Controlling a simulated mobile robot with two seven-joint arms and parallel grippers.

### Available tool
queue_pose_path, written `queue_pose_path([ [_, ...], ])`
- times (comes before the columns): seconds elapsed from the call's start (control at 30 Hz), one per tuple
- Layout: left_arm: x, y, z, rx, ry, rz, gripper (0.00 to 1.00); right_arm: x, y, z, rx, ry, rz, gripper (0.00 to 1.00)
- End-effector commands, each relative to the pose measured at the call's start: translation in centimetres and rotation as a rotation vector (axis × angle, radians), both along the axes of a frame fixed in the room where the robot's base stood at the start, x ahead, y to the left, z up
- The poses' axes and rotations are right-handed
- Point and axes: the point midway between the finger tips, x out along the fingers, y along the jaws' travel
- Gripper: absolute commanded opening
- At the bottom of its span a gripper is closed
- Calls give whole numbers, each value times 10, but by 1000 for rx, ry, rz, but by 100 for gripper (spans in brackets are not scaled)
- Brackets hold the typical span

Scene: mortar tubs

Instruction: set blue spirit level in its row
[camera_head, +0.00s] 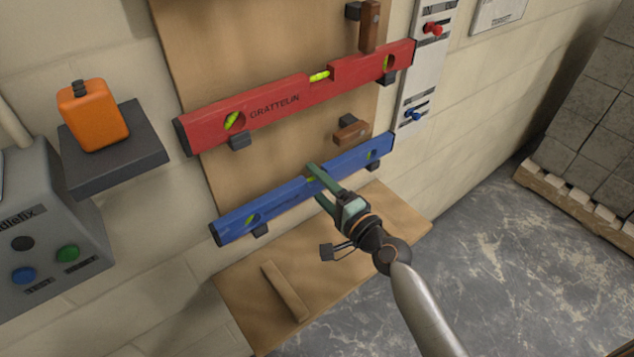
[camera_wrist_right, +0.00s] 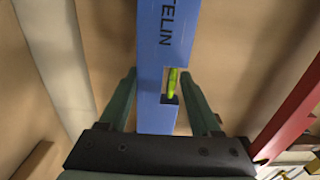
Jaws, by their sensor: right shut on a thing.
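The blue spirit level (camera_head: 282,200) lies tilted across the lower part of a wooden wall board (camera_head: 235,175), its right end higher in the picture. In the right wrist view the blue level (camera_wrist_right: 165,40) passes between the green fingers (camera_wrist_right: 160,85). My left gripper is not in view.
A red level (camera_head: 290,102) sits on pegs in the row above. A wooden block (camera_head: 352,132) is just above the blue level, another (camera_head: 369,28) above the red. A wooden ledge (camera_head: 345,250) carries a loose strip (camera_head: 285,291). An orange bottle (camera_head: 93,115) stands left.

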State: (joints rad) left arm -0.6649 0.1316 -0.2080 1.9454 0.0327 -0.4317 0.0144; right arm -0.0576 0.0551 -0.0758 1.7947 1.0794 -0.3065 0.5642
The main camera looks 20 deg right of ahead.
Motion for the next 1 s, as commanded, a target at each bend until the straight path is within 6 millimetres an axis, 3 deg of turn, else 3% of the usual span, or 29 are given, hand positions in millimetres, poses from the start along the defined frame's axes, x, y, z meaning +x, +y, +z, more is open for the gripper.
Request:
queue_pose_path([
  [0.1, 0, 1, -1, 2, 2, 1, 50, 0, 0, 2, 0, -4, -1, 2],
  [0.13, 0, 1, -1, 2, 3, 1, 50, 0, 0, 2, 0, -4, -1, 66],
  [0.43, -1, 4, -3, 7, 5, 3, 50, 0, 0, 1, 1, -2, -1, 100],
  [0.73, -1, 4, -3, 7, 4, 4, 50, -2, -1, -2, -1, 4, 0, 100],
  [1.0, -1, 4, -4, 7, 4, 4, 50, -22, -8, -1, -2, 2, -1, 100],
])
